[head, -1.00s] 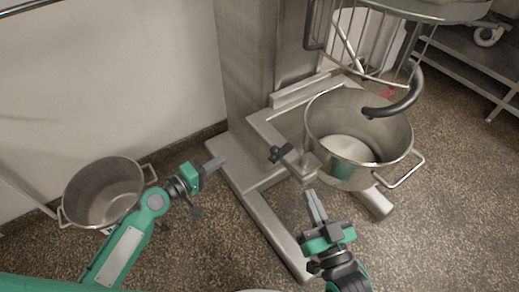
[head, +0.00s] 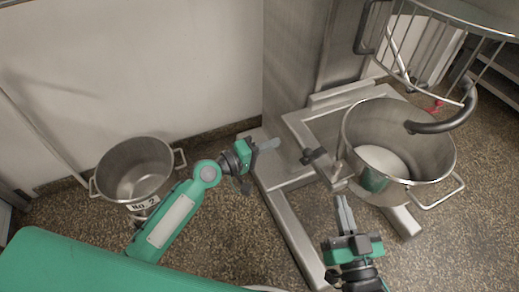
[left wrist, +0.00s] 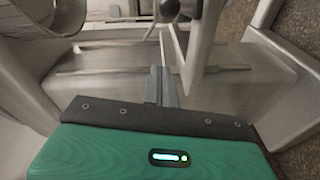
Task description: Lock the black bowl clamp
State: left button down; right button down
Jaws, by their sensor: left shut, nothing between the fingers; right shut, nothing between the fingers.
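The black bowl clamp (head: 317,157) sits on the left arm of the mixer's bowl cradle, beside the steel mixing bowl (head: 436,150). A dark knob, probably the clamp, shows at the top of the left wrist view (left wrist: 168,9). My left gripper (head: 268,145) is shut and empty, to the left of the clamp and apart from it. Its closed fingers also show in the left wrist view (left wrist: 162,86). My right gripper (head: 343,208) is shut and empty, in front of the cradle, below and right of the clamp in the head view. I cannot tell the clamp's lock state.
The mixer column (head: 292,75) stands behind the cradle, and its legs (head: 290,222) reach forward along the floor. A second bowl (head: 136,168) labelled No. 2 stands at left by the wall.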

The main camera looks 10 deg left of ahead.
pick_arm(q)
jog(key=d+f, duration=0.1)
jog(key=d, duration=0.5)
jog(key=shift+w, duration=0.25)
